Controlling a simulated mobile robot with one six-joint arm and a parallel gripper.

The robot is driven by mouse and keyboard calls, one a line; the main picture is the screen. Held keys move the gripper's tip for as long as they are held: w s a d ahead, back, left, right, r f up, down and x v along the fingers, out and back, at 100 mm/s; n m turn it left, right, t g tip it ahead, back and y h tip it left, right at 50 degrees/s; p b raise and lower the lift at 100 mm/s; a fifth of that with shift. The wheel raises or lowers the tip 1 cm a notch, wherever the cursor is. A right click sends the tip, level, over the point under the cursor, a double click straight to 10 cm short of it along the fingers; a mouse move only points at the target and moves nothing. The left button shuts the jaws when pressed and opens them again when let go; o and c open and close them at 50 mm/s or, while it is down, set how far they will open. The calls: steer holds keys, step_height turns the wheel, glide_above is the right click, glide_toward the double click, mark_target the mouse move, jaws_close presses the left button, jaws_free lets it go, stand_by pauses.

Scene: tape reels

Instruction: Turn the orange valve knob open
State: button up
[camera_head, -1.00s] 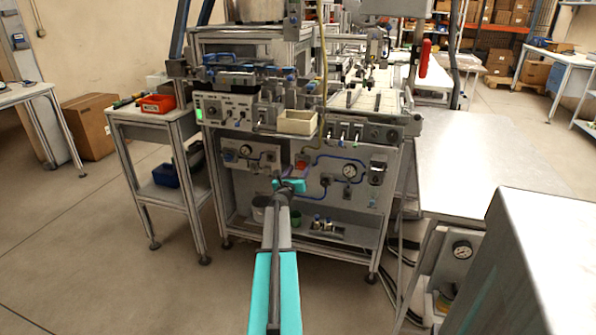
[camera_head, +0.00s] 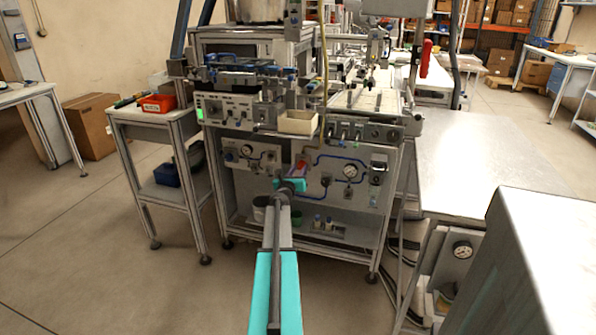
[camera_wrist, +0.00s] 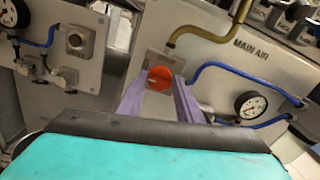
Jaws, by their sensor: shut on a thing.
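The round orange valve knob (camera_wrist: 160,76) sits on a small grey plate on the upright panel, left of the "MAIN AIR" lettering in the wrist view. In the head view the knob (camera_head: 301,163) is small and partly covered by my gripper. My gripper (camera_wrist: 160,84) has its two purple fingers on either side of the knob, shut on it. In the head view my gripper (camera_head: 297,172) reaches forward to the panel at the machine's lower front. The panel appears tilted in the wrist view. The knob's exact angle is hard to read.
A pressure gauge (camera_wrist: 251,104) and blue hoses (camera_wrist: 215,70) are right of the knob, with a brownish-yellow hose (camera_wrist: 208,34) above it. A side cart (camera_head: 150,118) stands left of the machine. A grey table (camera_head: 480,165) stands at right. Open floor lies at front left.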

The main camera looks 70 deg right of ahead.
steer(key=shift+d+r, duration=0.1)
steer(key=shift+d, duration=0.4)
steer(key=shift+s+m+b, duration=0.15)
steer(key=shift+m+b, duration=0.55)
steer(key=shift+b, duration=0.5)
steer(key=shift+f+b, duration=0.2)
steer(key=shift+b, duration=0.25)
steer(key=m+b, duration=0.8)
steer(key=b, duration=0.2)
steer(key=m+b, duration=0.8)
steer(key=b, duration=0.2)
steer(key=shift+s+m, duration=0.2)
steer(key=shift+m, duration=0.1)
